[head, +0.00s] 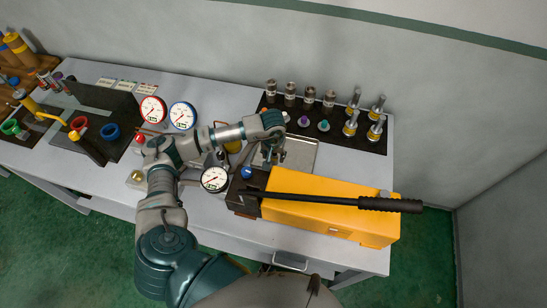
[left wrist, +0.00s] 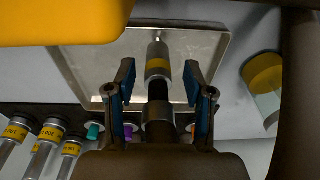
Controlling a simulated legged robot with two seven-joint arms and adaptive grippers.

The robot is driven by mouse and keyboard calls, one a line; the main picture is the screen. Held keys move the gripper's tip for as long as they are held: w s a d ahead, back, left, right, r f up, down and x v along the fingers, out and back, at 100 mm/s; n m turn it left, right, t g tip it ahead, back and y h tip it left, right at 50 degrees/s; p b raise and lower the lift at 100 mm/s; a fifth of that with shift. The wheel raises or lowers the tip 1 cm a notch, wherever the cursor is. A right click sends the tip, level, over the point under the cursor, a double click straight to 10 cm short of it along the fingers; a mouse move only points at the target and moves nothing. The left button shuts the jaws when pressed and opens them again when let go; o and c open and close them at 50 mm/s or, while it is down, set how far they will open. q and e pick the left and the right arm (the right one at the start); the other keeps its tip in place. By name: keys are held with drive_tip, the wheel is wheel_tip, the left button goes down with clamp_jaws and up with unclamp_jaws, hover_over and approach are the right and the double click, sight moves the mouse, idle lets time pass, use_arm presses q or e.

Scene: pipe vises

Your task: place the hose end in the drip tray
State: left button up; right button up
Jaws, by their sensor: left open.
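The hose end (left wrist: 158,62) is a metal fitting with a yellow band on a black hose. It lies over the tray floor, its thin tip pointing away from my wrist. My left gripper (head: 272,152) is over the tray's left part. In the left wrist view its fingers (left wrist: 158,85) are open on both sides of the hose end, with gaps. Contact between hose end and tray floor is hard to judge. My right gripper is not in view.
A yellow pump (head: 325,208) with a long black handle (head: 345,201) stands in front of the tray. A black rack (head: 345,135) of several fittings is behind right. Pressure gauges (head: 183,115) stand to the left; another gauge (head: 214,179) is near my arm.

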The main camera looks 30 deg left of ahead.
use_arm(q)
wheel_tip(320, 180, up, 10)
drive_tip(key=s, duration=0.1)
drive_tip(key=shift+d+f+b, duration=0.25)
drive_tip(key=shift+b, duration=0.2)
